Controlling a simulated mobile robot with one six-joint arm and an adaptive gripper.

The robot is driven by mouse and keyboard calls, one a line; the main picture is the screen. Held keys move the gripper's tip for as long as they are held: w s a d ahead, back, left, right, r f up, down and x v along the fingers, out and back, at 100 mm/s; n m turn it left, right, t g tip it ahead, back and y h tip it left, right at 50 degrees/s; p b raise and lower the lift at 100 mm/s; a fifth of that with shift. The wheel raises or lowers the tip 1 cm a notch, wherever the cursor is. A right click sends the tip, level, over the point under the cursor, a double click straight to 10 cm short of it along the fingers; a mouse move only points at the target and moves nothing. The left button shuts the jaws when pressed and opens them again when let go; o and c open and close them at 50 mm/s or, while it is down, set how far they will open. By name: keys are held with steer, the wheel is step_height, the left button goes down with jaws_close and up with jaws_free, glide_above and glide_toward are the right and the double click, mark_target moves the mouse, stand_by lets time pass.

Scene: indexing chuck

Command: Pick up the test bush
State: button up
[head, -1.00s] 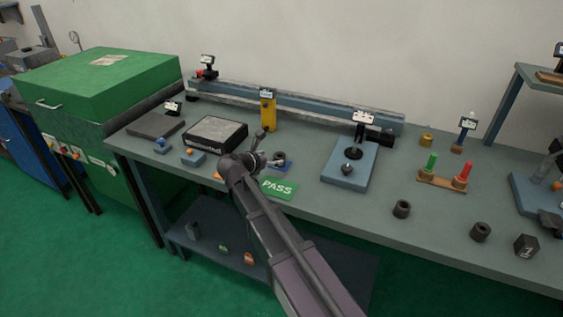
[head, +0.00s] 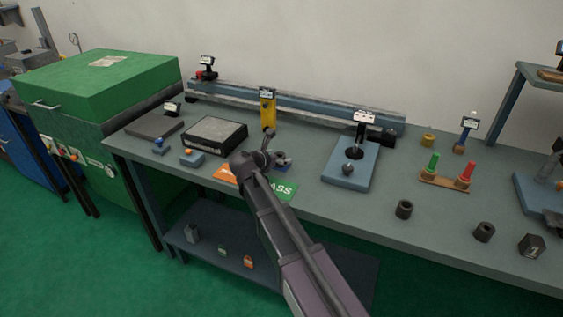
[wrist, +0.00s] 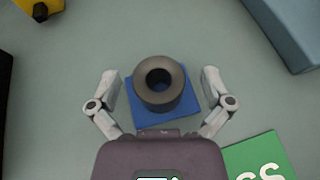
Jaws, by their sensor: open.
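A dark grey bush (wrist: 152,101) with a round hole stands on a blue square pad (wrist: 189,117) in the wrist view. It looks like the test bush. My gripper (wrist: 160,76) is open, with one finger to the left and one to the right of the bush, both apart from it. In the head view my gripper (head: 268,152) is over the bench, partly hiding the bush and its pad (head: 286,168). Height above the pad is hard to tell.
A green PASS card (head: 284,190) and an orange card (head: 226,173) lie close by. A yellow block (head: 268,112) stands behind, and a blue fixture (head: 346,174) is to the right. Two more dark bushes (head: 403,209) (head: 484,232) stand on the right of the bench.

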stand_by(0.3)
jaws_close()
steer(key=shift+r, duration=0.15)
stand_by(0.3)
step_height(320, 180, up, 3)
steer(key=p, duration=0.3)
steer(key=shift+r+p, duration=0.2)
steer(key=shift+p, duration=0.15)
steer(key=s, duration=0.5)
steer(key=s+d+r+p, duration=0.1)
steer(key=s, duration=0.4)
steer(key=s+d, duration=0.1)
steer(key=s, duration=0.4)
steer(key=shift+s+d+r, duration=0.15)
steer(key=shift+s+d, duration=0.05)
steer(key=shift+s, duration=0.2)
